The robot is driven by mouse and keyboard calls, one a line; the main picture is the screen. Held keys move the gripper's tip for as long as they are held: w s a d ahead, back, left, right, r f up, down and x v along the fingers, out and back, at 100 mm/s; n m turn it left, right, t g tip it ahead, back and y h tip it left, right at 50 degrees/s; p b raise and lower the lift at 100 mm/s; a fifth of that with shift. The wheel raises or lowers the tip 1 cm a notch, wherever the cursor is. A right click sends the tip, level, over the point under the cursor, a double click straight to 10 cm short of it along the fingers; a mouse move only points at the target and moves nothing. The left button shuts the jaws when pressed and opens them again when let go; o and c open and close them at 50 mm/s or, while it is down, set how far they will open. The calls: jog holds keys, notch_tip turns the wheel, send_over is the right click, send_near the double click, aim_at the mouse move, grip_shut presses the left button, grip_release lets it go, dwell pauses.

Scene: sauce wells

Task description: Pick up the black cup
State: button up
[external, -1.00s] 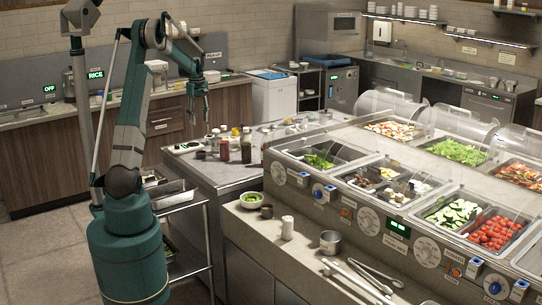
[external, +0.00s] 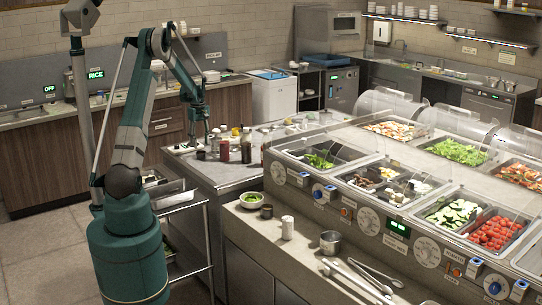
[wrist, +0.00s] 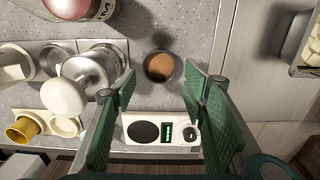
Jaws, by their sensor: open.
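A small round black cup (wrist: 160,66) with brown contents stands upright on the speckled grey counter in the wrist view. It also shows as a small dark shape below my gripper in the external view (external: 201,156). My gripper (wrist: 158,92) is open and empty, its green fingers pointing down at the counter. The cup lies ahead of the gap between the fingertips, apart from both. In the external view my gripper (external: 200,139) is above the left end of the side counter.
A white scale-like device (wrist: 160,131) with a lit display lies beneath the fingers. Metal pump containers (wrist: 91,72) and a yellow cup (wrist: 22,130) are on the left. A red-and-dark bottle (wrist: 68,8) is at the upper left. Counter right of the cup is clear.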

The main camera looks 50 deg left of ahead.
aim_at(201, 152)
jog(key=shift+f, duration=0.9)
jog(key=shift+f, duration=2.65)
jog(key=c, duration=0.7)
jog(key=shift+o, duration=0.2)
jog(key=shift+r, duration=0.1)
notch_tip(201, 152, up, 10)
